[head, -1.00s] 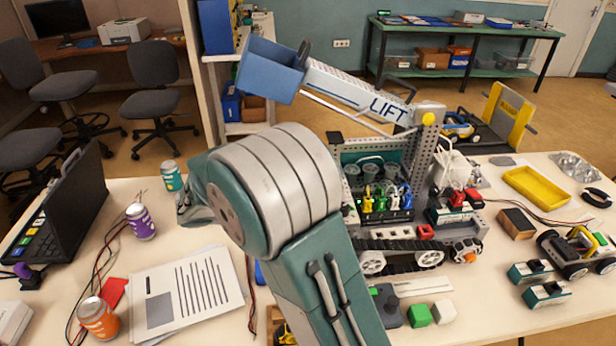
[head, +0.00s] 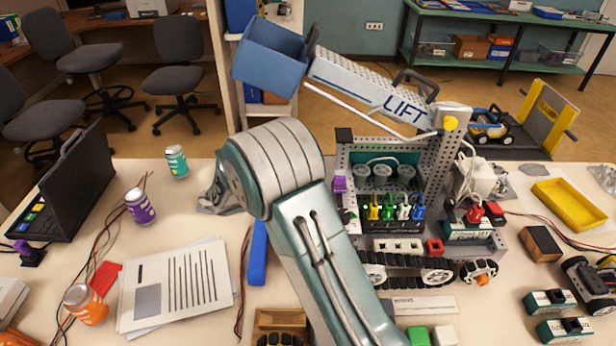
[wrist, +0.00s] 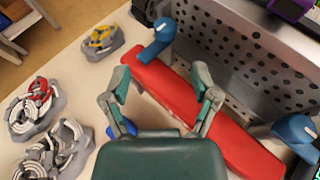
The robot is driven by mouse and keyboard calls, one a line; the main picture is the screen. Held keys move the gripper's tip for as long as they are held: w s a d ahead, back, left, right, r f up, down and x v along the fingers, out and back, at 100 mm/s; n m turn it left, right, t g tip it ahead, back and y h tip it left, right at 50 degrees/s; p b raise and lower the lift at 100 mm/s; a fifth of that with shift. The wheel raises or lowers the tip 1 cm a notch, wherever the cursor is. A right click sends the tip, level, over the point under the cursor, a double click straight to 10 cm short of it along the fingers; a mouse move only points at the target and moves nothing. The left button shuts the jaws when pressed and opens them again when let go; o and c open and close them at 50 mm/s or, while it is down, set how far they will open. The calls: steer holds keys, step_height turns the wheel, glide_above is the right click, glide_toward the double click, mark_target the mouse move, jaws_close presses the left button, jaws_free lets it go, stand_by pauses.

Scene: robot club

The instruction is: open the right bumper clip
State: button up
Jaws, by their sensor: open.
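In the wrist view a long red bumper (wrist: 205,115) runs diagonally along a perforated metal plate. One blue clip (wrist: 158,43) stands at its upper left end. Another blue clip (wrist: 297,132) sits at its lower right end, near the picture edge. My gripper (wrist: 160,84) is open and empty, its two fingers spread above the bumper, between the clips and closer to the upper left one. I cannot tell whether either clip is latched. In the head view my arm hides the gripper, and I cannot make out the bumper or clips beside the tracked LIFT robot (head: 395,250).
Trays of grey cable (wrist: 60,150) and a tray with yellow pieces (wrist: 103,38) lie left of the bumper in the wrist view.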

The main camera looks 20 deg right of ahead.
steer(key=x, duration=0.9)
steer(key=shift+s+d+r, duration=0.3)
steer(key=shift+d, duration=0.15)
steer(key=shift+w+f, duration=0.1)
steer(key=shift+a, duration=0.6)
steer(key=shift+d, duration=0.5)
jaws_close()
